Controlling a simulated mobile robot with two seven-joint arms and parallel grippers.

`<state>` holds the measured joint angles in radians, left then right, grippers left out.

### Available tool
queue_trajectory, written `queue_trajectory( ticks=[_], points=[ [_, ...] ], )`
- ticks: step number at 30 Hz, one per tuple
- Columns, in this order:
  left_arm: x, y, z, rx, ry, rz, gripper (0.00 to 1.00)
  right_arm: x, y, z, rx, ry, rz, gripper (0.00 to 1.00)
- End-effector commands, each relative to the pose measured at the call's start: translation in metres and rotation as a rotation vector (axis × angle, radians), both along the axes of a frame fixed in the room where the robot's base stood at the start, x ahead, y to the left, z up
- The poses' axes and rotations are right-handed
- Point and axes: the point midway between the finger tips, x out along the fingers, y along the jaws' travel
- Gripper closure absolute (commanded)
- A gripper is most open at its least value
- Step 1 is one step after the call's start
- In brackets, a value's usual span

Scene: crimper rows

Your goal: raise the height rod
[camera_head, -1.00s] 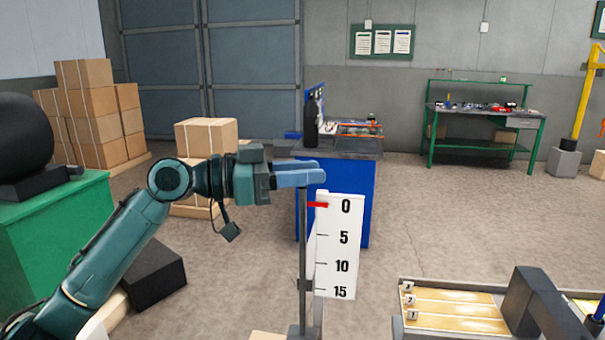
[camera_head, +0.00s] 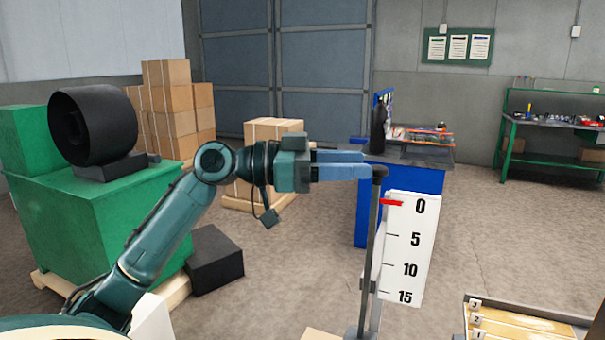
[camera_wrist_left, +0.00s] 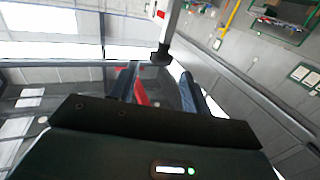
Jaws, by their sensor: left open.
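The height rod (camera_head: 370,250) stands upright with a slight lean, with a dark knob (camera_head: 379,172) on top. Beside it is a white scale plate (camera_head: 408,250) marked 0 to 15. A red pointer (camera_head: 391,202) sits level with the 0 mark. My left gripper (camera_head: 350,164) is open, its blue fingers level with the knob and just left of it. In the left wrist view the knob (camera_wrist_left: 161,55) shows just past the spread fingers (camera_wrist_left: 158,88), with nothing seen gripped. My right gripper is not in view.
A tray with numbered rows (camera_head: 515,325) is at the lower right. A green cabinet (camera_head: 95,225) with a black roll (camera_head: 92,123) stands left, a black box (camera_head: 214,260) beside it. A blue bench (camera_head: 425,195) stands behind the scale. Open floor lies to the right.

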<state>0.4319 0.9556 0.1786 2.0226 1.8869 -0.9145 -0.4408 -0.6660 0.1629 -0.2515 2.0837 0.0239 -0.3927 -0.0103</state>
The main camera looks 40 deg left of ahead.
Motion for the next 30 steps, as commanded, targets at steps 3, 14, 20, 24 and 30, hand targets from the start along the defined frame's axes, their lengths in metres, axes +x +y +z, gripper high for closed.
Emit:
queue_trajectory(
  ticks=[3,14,20,24,30],
  points=[
    [-0.016,0.02,-0.006,0.0,0.0,0.002,0.52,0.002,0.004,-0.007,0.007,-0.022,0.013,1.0],
    [-0.05,0.063,-0.001,-0.001,-0.001,0.0,0.52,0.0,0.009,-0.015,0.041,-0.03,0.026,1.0],
    [-0.054,0.068,0.0,-0.001,-0.001,-0.001,0.52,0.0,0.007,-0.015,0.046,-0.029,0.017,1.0],
    [-0.054,0.067,0.0,-0.001,-0.001,-0.001,0.52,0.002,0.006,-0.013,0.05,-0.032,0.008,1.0],
    [-0.054,0.067,0.0,-0.001,-0.002,-0.001,0.52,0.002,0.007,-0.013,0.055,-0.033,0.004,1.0]
  ],
)
